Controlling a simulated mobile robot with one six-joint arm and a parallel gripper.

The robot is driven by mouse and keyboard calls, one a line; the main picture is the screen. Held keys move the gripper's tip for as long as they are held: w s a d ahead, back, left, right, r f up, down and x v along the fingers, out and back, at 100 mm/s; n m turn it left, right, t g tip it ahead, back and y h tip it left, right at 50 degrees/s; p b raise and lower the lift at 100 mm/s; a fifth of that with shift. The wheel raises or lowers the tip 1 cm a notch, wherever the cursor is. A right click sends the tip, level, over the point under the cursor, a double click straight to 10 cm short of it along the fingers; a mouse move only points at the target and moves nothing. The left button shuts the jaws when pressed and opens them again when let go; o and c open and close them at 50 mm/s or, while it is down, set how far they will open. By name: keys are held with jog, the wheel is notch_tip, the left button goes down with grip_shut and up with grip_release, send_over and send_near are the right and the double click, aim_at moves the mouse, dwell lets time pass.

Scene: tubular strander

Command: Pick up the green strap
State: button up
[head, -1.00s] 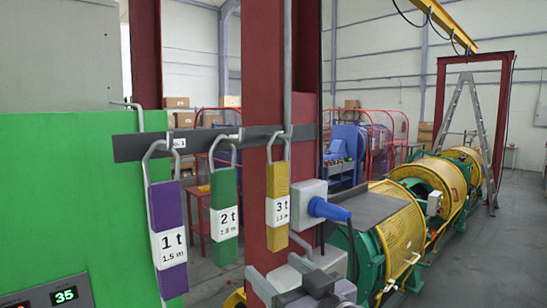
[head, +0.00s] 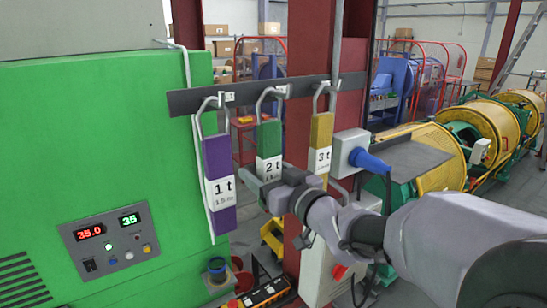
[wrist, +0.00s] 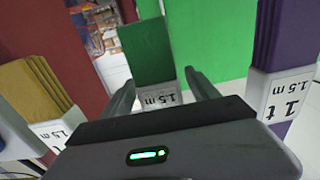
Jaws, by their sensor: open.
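The green strap (head: 269,140) hangs from a hook on the dark rail, with a white label reading 2 t, between the purple and yellow straps. It also shows in the wrist view (wrist: 147,52), its label partly hidden by my gripper. My gripper (head: 262,182) is at the height of the strap's label in the head view and covers its lower part. In the wrist view the two fingers (wrist: 160,90) are apart, one on each side of the green strap's lower end. I cannot tell whether they touch it.
The purple 1 t strap (head: 218,165) hangs to the left and the yellow 3 t strap (head: 321,137) to the right, both close by. The dark rail (head: 190,101) runs above. A green cabinet (head: 90,150) stands left; a grey box with blue plug (head: 350,150) sits right.

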jog(key=shift+w+a+f, duration=0.1)
jog(key=shift+w+a, duration=0.25)
jog(key=shift+w, duration=0.25)
jog(key=shift+s, duration=0.15)
jog(key=shift+s+d, duration=0.1)
jog(key=shift+s, duration=0.05)
jog(key=shift+c, duration=1.1)
grip_shut()
jog(key=s+d+r, duration=0.8)
jog(key=s, duration=0.3)
jog(key=shift+s, duration=0.15)
